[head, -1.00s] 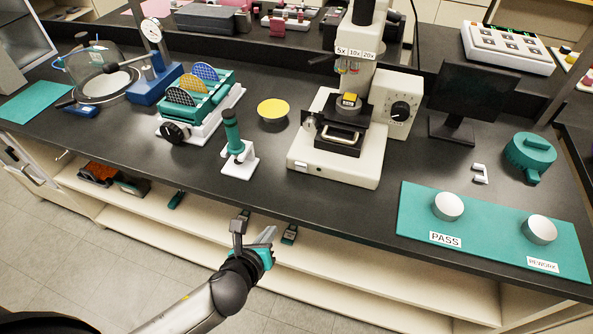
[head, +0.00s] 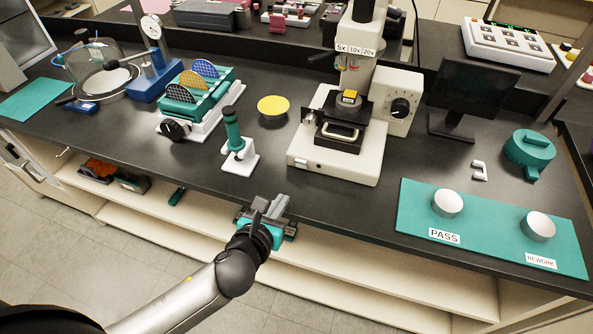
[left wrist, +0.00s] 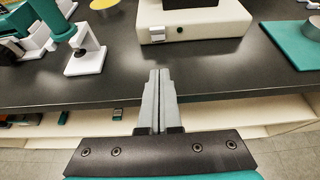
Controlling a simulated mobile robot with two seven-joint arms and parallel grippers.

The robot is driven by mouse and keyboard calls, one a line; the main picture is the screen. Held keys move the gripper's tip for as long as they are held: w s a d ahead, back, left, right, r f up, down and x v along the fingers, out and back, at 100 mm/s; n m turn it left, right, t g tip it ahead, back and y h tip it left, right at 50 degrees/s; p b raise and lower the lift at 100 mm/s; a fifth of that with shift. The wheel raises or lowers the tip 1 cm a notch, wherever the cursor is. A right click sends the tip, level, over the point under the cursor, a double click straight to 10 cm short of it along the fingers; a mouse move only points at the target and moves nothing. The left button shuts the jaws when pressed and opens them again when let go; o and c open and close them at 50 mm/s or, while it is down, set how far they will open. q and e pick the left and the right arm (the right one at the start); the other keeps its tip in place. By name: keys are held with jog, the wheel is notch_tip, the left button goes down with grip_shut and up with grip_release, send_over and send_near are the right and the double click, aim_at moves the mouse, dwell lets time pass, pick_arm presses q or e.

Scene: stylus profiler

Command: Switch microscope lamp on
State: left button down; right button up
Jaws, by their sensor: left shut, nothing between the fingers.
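The microscope (head: 336,165) stands on the black bench, cream-coloured, with a stage, objectives marked 5x, 10x and 20x, and a side box with a black dial (head: 400,109). A small pale switch (head: 302,164) is on the left of its base front. In the left wrist view the base front (left wrist: 194,27) shows at the top, with the switch (left wrist: 157,34) and a dark round spot beside it. My left gripper (head: 268,204) is shut and empty, at the bench's front edge, below and left of the base, apart from it. My right gripper is not in view.
A teal-handled tool on a white stand (head: 238,148) stands left of the microscope, near a yellow disc (head: 273,107). A teal mat (head: 486,236) with PASS and REWORK labels lies at right. The bench between front edge and microscope base is clear.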

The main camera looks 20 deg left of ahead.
aim_at(303, 158)
pick_arm(q)
jog(key=b+x, duration=0.1)
jog(key=x, duration=0.6)
jog(key=shift+w+f, duration=0.15)
jog(key=shift+w, duration=0.2)
jog(key=shift+w+r, duration=0.2)
jog(key=shift+w, duration=0.35)
jog(key=shift+w+r, duration=0.2)
jog(key=shift+w, duration=0.4)
jog(key=shift+w+r, duration=0.25)
jog(key=shift+w, duration=0.6)
jog(key=shift+d, duration=0.1)
jog(key=r+p, duration=0.1)
jog(key=p, duration=0.2)
jog(key=shift+w+d+g, duration=0.1)
jog(key=shift+w+g, duration=0.2)
jog(key=shift+g, duration=0.1)
jog(key=shift+f+p, duration=0.15)
jog(key=shift+p, duration=0.2)
jog(key=shift+f, duration=0.15)
jog(key=shift+r+p, duration=0.85)
